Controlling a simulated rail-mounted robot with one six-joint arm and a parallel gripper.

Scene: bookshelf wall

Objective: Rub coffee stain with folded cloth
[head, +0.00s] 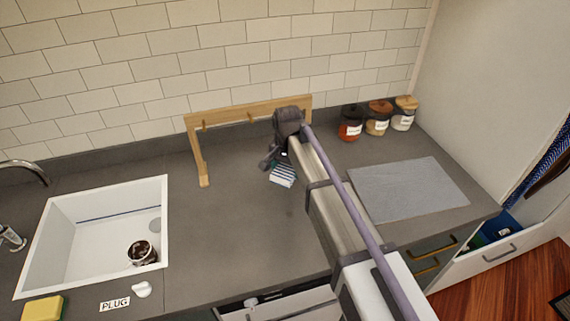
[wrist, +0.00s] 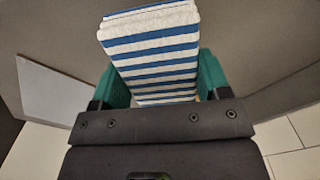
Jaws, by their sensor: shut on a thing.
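The folded cloth (wrist: 155,55), white with blue stripes, is between the green fingers of my gripper (wrist: 160,88) in the wrist view. My gripper is shut on it. In the head view the cloth (head: 283,174) shows just below my gripper (head: 274,164), over the grey counter in front of the wooden rack. I cannot tell whether the cloth touches the counter. No coffee stain can be made out on the visible counter; my arm and the cloth hide part of it.
A wooden rack (head: 250,111) stands at the wall behind my gripper. Several jars (head: 377,117) stand at the back right, with a grey mat (head: 408,190) before them. The counter (head: 240,225) between is clear.

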